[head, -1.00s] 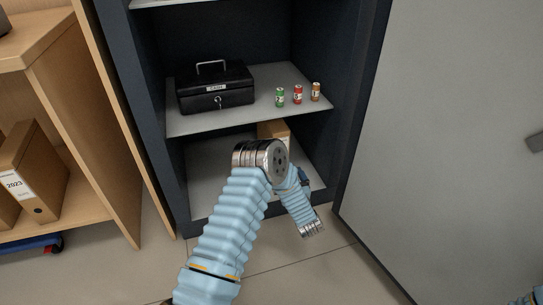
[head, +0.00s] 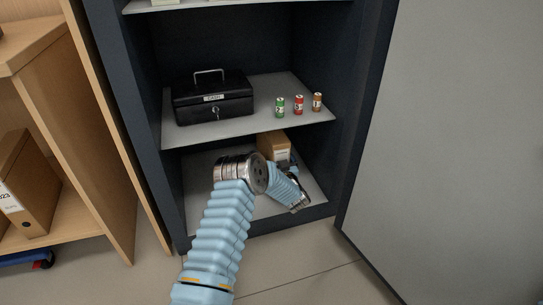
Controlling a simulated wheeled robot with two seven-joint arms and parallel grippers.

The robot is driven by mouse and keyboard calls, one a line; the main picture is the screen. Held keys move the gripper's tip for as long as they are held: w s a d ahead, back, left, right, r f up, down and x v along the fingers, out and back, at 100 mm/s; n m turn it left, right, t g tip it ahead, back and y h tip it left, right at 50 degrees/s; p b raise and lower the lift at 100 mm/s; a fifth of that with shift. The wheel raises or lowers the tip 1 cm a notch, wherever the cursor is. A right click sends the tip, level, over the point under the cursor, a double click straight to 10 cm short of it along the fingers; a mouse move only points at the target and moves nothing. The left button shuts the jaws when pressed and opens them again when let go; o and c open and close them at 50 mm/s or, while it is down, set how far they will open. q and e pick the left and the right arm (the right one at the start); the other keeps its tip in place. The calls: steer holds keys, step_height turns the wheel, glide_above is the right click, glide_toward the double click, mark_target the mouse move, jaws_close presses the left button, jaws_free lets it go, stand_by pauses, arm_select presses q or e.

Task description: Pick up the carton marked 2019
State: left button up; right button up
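A brown carton (head: 272,147) stands on the bottom of the dark cabinet, partly hidden by my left arm. A white label shows at its lower front, but its marking cannot be read. My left arm comes in from the bottom and bends at the wrist. Its forearm and hand reach into the lower compartment, just in front of the carton and to its right. The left fingertips are hard to make out, so whether they are open or touch the carton is unclear. My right gripper is out of the picture.
A black cash box (head: 213,99) and three small cans (head: 299,105) stand on the shelf (head: 180,138) above. The cabinet door (head: 450,150) is open at the right.

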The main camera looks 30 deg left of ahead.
arm_select(q)
steer(key=c, duration=1.7)
steer(key=shift+r, duration=0.1)
steer(key=shift+c, duration=0.4)
